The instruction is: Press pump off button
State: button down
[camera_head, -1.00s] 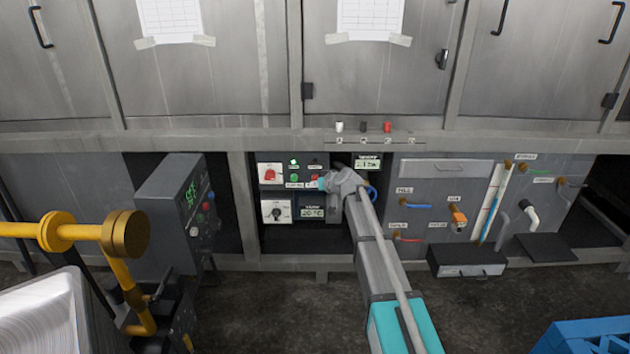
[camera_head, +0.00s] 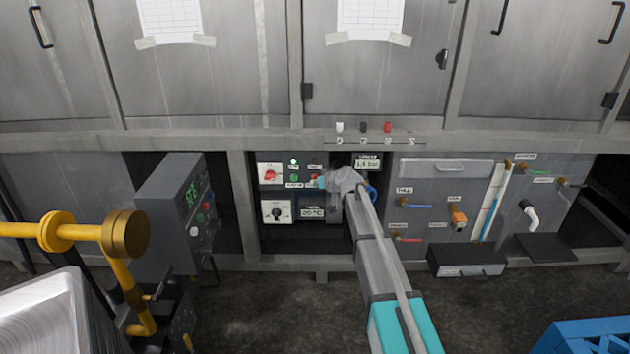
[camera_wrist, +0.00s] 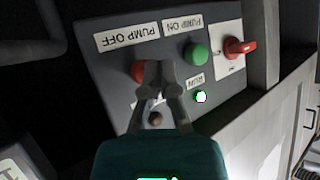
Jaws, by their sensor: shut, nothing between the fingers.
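The red pump off button (camera_wrist: 138,71) sits on the grey control panel under a "PUMP OFF" label (camera_wrist: 128,37), both upside down in the wrist view. My gripper (camera_wrist: 158,67) is shut and empty. Its fingertips are at the button and cover part of it; I cannot tell whether they press it. The green pump on button (camera_wrist: 196,54) is beside it. The green run lamp (camera_wrist: 200,97) is lit. In the head view, my gripper (camera_head: 321,182) reaches the panel's right side and hides the pump off button there.
A red rotary switch (camera_wrist: 240,46) is beside the pump on button. In the head view, a small pressure display (camera_head: 367,163) is just right of the panel. A grey box with buttons (camera_head: 172,215) and yellow pipe (camera_head: 85,231) stand at left.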

jog(key=shift+w, duration=0.55)
dwell(0.7)
jog(key=shift+s, duration=1)
dwell(0.3)
jog(key=s, duration=0.5)
dwell(0.5)
dwell(0.5)
